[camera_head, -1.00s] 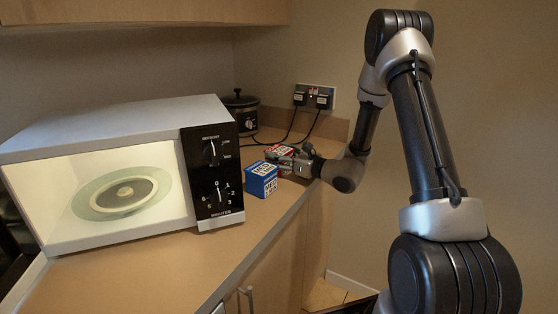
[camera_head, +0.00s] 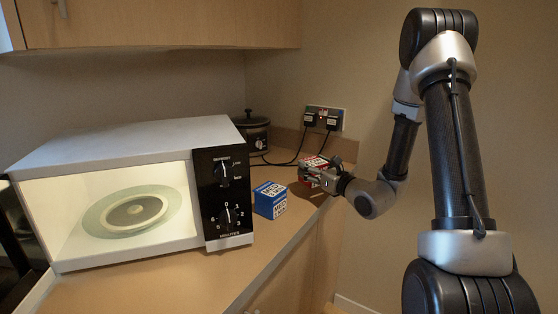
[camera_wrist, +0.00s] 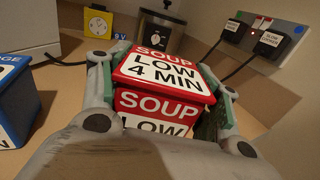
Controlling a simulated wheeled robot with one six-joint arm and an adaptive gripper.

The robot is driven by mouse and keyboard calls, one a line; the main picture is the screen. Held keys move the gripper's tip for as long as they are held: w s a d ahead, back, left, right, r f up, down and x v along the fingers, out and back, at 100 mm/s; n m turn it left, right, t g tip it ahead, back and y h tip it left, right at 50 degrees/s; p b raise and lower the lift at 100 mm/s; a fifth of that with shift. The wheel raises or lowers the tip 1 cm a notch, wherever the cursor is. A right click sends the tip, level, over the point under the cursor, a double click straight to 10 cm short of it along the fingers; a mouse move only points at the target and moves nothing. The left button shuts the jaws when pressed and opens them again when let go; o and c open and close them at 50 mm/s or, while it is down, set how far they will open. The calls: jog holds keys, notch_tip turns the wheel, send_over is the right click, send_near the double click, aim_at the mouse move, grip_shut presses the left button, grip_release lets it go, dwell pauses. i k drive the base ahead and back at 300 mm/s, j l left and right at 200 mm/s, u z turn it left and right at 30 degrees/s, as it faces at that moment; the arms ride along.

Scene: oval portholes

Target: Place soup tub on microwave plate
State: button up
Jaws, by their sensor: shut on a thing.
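My gripper (camera_head: 328,178) is shut on the red and white soup tub (camera_wrist: 165,75), whose label reads "SOUP LOW 4 MIN". One finger lies on each side of the tub in the wrist view. The tub also shows in the head view (camera_head: 312,166), partly hidden by the gripper, over the counter right of the microwave. I cannot tell whether it touches the counter. The microwave plate (camera_head: 98,221) is a round glass disc with a pale ring, inside the lit, open-fronted microwave (camera_head: 125,139). It is empty.
A blue tub (camera_head: 270,200) stands on the counter between microwave and gripper; its edge shows in the wrist view (camera_wrist: 18,103). A slow cooker (camera_head: 253,133) and wall sockets (camera_head: 324,118) are behind. The counter (camera_head: 175,283) before the microwave is clear. A cupboard (camera_head: 150,25) hangs above.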

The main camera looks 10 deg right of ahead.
aim_at(145, 212)
jog(key=k+j, duration=0.6)
jog(key=k+j+u, duration=0.4)
jog(key=i+j+u, duration=0.2)
jog(key=j+u, duration=0.25)
